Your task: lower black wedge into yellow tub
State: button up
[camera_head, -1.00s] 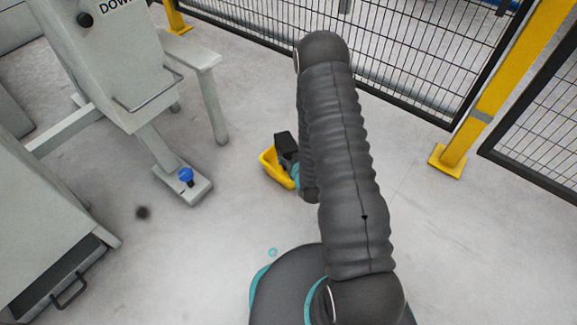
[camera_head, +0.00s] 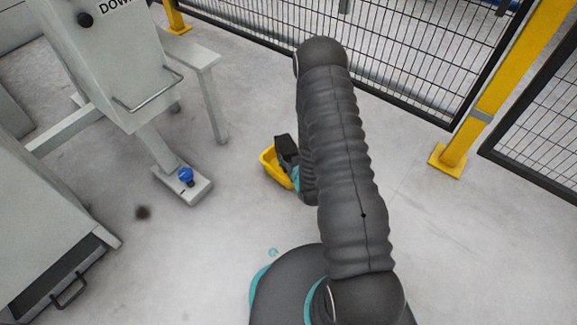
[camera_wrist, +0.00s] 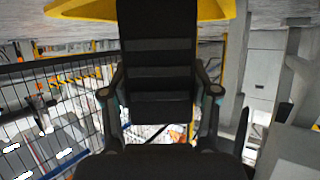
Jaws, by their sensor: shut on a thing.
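The black wedge (camera_wrist: 157,60) fills the middle of the wrist view, between the two fingers of my gripper (camera_wrist: 160,92). My gripper is shut on it. In the head view the wedge (camera_head: 285,146) shows as a small dark block over the yellow tub (camera_head: 270,167), with its lower part against or inside the tub's rim. I cannot tell whether it touches the tub's floor. The tub stands on the floor and is partly hidden by the wedge and my arm. A yellow edge of the tub (camera_wrist: 90,10) also crosses the top of the wrist view.
A grey machine frame (camera_head: 130,80) with a handle stands left of the tub. A blue knob (camera_head: 186,175) sits on its foot. Black mesh fencing (camera_head: 400,50) and a yellow post (camera_head: 480,110) stand behind and right. The floor around the tub is clear.

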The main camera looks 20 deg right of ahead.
jog(key=shift+f, duration=2.35)
dwell(1.6)
jog(key=o, duration=1.6)
jog(key=shift+o, duration=0.2)
